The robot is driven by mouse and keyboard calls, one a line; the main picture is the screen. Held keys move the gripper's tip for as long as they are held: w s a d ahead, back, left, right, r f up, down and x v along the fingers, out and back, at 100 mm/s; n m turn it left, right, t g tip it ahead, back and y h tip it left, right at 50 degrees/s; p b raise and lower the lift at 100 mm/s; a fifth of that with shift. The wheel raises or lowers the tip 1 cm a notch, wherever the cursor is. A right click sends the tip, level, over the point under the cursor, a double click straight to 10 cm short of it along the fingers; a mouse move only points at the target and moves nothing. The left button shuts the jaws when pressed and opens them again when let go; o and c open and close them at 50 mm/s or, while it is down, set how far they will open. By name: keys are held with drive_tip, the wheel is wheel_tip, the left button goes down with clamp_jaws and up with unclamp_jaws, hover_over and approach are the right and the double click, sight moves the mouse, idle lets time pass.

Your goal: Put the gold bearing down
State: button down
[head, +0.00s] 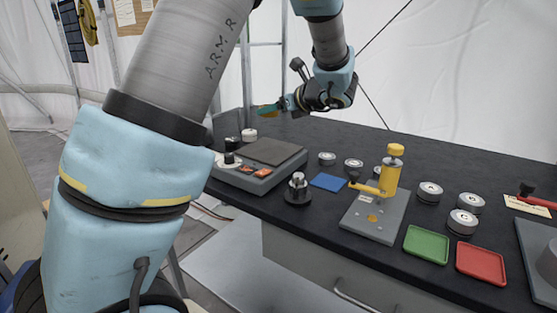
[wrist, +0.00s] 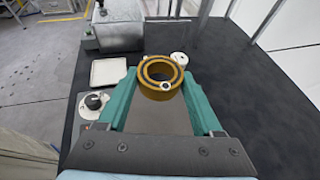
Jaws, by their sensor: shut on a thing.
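The gold bearing (wrist: 160,94) is a thick gold ring with a dark groove, held between the two teal fingers of my gripper (wrist: 161,78) in the wrist view. My gripper is shut on it. In the wrist view a flat grey plate (wrist: 158,122) lies below the bearing and fingers. The gap between bearing and plate is hard to judge.
A grey device (head: 258,182) with a dark top plate and orange buttons stands at the bench's left. A yellow-handled press (head: 388,178) is at the middle right, near green (head: 426,244) and red (head: 481,262) trays. A white tray (wrist: 109,72) shows left of my fingers.

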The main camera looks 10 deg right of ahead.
hover_over(274, 151)
wheel_tip(274, 151, down, 6)
drive_tip(key=shift+s+r+p, duration=0.1)
drive_tip(key=shift+r+p, duration=0.05)
drive_tip(key=shift+p, duration=0.15)
drive_tip(key=shift+a+f, duration=0.1)
drive_tip(key=shift+f, duration=2.1)
drive_tip(key=shift+f, duration=0.15)
drive_tip(key=shift+c, duration=0.2)
unclamp_jaws()
drive_tip(key=shift+r, duration=0.25)
drive_tip(key=b+v, duration=0.1)
drive_tip(key=v, duration=1.1)
